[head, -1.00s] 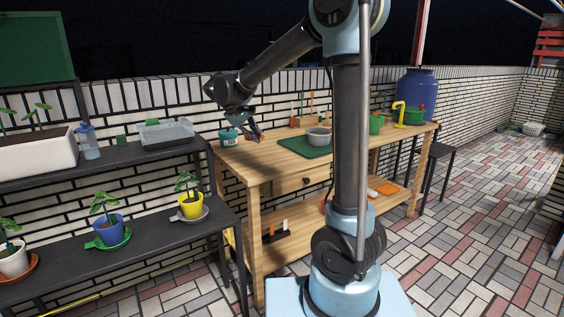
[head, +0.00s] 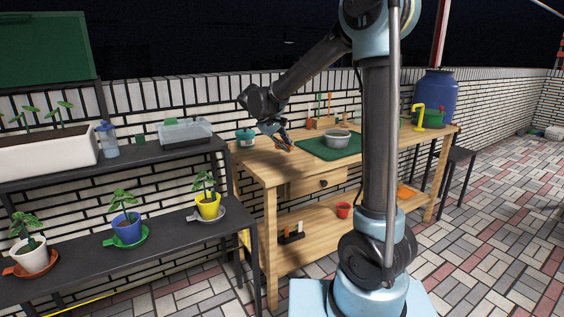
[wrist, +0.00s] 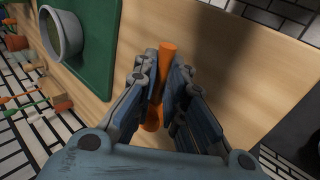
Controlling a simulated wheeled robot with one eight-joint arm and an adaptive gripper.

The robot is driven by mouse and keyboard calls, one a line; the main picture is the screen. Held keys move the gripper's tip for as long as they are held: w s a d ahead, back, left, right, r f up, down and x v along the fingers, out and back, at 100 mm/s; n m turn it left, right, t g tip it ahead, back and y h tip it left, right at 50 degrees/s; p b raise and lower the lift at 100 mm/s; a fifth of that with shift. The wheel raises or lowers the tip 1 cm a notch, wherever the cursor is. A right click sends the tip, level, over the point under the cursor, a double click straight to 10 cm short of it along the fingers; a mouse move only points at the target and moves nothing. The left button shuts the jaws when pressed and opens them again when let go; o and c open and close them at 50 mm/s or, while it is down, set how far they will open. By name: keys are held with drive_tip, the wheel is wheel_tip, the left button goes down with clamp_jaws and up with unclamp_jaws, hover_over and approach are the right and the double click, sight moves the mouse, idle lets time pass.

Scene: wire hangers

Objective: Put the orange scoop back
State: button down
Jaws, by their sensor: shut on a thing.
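My gripper (wrist: 158,100) is shut on the orange scoop (wrist: 167,58), whose handle shows between the fingers in the wrist view. In the head view my gripper (head: 283,141) is over the left part of the wooden workbench (head: 262,166), between a teal tub and the green mat (head: 318,153). I cannot tell whether the scoop touches the bench top.
A grey bowl (head: 337,140) sits on the mat. The teal tub (head: 245,138) stands at the bench's left corner. Small upright tools (head: 319,108) stand at the back. A black shelf (head: 165,237) with potted plants is to the left. A red cup (head: 343,210) is on the lower shelf.

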drive_tip(key=shift+f, duration=3.05)
drive_tip(key=c, duration=1.7)
unclamp_jaws()
drive_tip(key=shift+f, duration=0.1)
drive_tip(key=shift+o, duration=0.2)
